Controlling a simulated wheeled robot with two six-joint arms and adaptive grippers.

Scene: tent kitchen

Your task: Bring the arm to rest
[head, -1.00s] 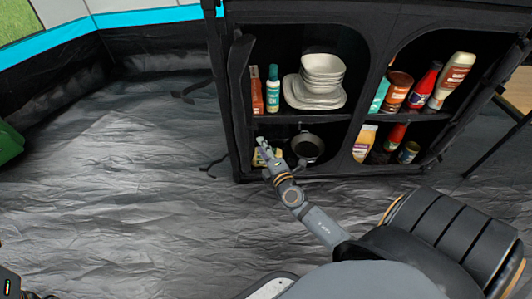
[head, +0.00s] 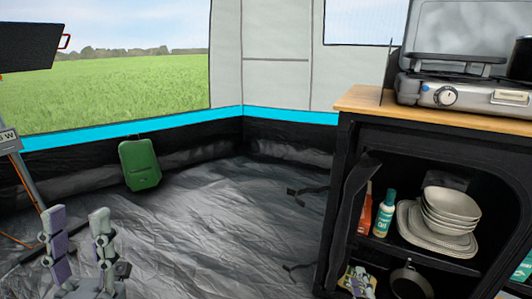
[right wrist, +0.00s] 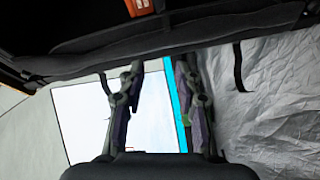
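My left gripper (head: 80,225) stands at the lower left of the head view, fingers up and spread apart, with nothing between them. It is over the dark floor, clear of the cabinet. My right gripper (right wrist: 159,70) shows in the right wrist view with its two fingers well apart and nothing between them. It is outside the black fabric cabinet, whose edge (right wrist: 200,42) crosses the top of that view. My right gripper is not visible in the head view now.
The open cabinet (head: 335,225) at the right holds stacked bowls (head: 450,205), a teal bottle (head: 385,213) and a pan (head: 410,280). A stove (head: 450,92) sits on its wooden top (head: 365,100). A green case (head: 139,165) stands by the tent wall. The middle floor is clear.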

